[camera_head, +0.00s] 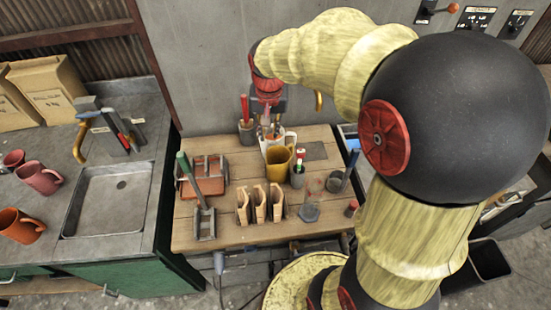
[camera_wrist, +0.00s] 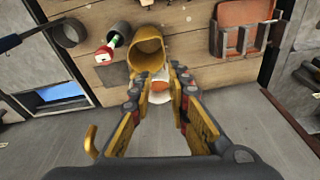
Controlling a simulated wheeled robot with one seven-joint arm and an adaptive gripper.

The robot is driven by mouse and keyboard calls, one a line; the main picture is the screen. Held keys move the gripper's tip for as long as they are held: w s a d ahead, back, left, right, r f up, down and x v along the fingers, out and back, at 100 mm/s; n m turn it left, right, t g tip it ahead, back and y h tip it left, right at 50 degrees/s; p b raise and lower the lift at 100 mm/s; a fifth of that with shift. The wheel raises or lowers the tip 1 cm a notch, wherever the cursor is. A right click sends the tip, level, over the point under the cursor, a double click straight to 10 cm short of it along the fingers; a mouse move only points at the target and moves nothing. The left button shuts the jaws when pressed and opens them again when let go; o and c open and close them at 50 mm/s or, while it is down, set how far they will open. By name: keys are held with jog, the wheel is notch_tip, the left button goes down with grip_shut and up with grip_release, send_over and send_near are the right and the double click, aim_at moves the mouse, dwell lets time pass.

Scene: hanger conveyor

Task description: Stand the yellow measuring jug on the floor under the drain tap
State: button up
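The yellow measuring jug (camera_head: 279,160) stands on the wooden bench, in front of a white container. In the wrist view its round mouth (camera_wrist: 147,50) lies just beyond my fingertips. My gripper (camera_wrist: 159,74) is open, with a clear gap between its fingers. The white container with something orange inside (camera_wrist: 159,92) shows in that gap. In the head view my gripper (camera_head: 268,112) is above the back of the bench, partly hidden by its own wrist. I cannot tell whether a finger touches the jug. A brass tap (camera_head: 318,100) is on the back wall; I cannot tell whether it is the drain tap.
The wooden bench (camera_head: 190,238) also holds a red-brown tray (camera_head: 203,172), wooden holders (camera_head: 260,203) and cups of tools. A sink (camera_head: 112,200) and several mugs are on the left counter. A dark bin (camera_head: 488,262) stands on the floor at right. Some bare floor (camera_head: 195,296) shows in front.

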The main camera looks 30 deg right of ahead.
jog(key=w+d+f+m+g+p, duration=0.2)
jog(key=w+d+f+m+p, duration=0.1)
jog(key=w+d+f, duration=0.3)
jog(key=m+p, duration=0.2)
jog(key=p, duration=0.1)
send_over(291, 146)
jog(key=w+d, duration=0.1)
jog(key=w, duration=0.1)
notch_tip(291, 146, down, 7)
jog(key=shift+s+d+f+g+y, duration=0.1)
jog(key=shift+d+f+g+y, duration=0.1)
jog(key=shift+f, duration=0.35)
jog(key=shift+d+f+g+y, duration=0.1)
jog(key=shift+f+g, duration=0.1)
jog(key=shift+f, duration=0.3)
jog(key=shift+s+a+f+b, duration=0.15)
jog(key=shift+f+b, duration=0.05)
jog(key=shift+f, duration=1.15)
jog(key=shift+s+a+f+b, duration=0.1)
jog(key=shift+f+b, duration=0.1)
jog(key=shift+f, duration=1.1)
jog(key=shift+c, duration=0.4)
jog(key=c, duration=0.4)
